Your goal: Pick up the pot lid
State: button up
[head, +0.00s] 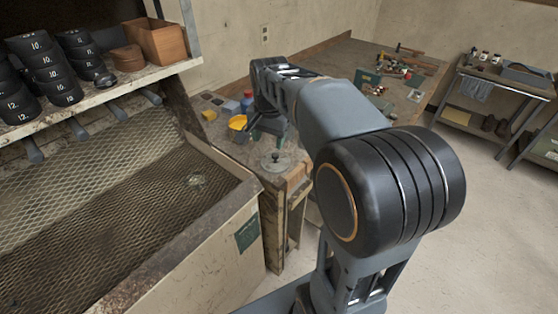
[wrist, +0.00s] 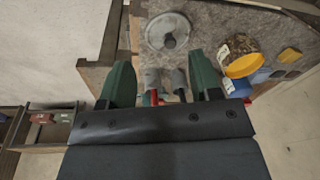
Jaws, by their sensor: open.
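The pot lid (head: 276,162) is a round, clear lid with a dark knob, lying on the near corner of the workbench in the head view. In the wrist view the lid (wrist: 168,32) shows at the top centre with its knob up, beyond the fingertips. My gripper (wrist: 162,76) has two dark green fingers spread apart, with the lid outside them.
A yellow container (head: 237,122) and a blue item (head: 247,98) stand on the bench (head: 322,70) near my gripper. A mesh-floored bin (head: 110,185) is at left, below a shelf of black round pieces. Tools lie farther back. Open floor lies at right.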

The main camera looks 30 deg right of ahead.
jog(key=w+d+f+m+g, duration=0.1)
jog(key=w+d+f+m, duration=0.1)
jog(key=w+d+m, duration=0.4)
send_over(275, 154)
jog(key=shift+g, duration=0.3)
notch_tip(275, 154, down, 7)
jog(key=shift+r, duration=0.1)
jog(key=shift+f+p, duration=0.6)
jog(key=shift+f, duration=2.75)
jog(key=shift+c, duration=0.2)
jog(key=c, duration=1)
jog(key=shift+r, duration=0.15)
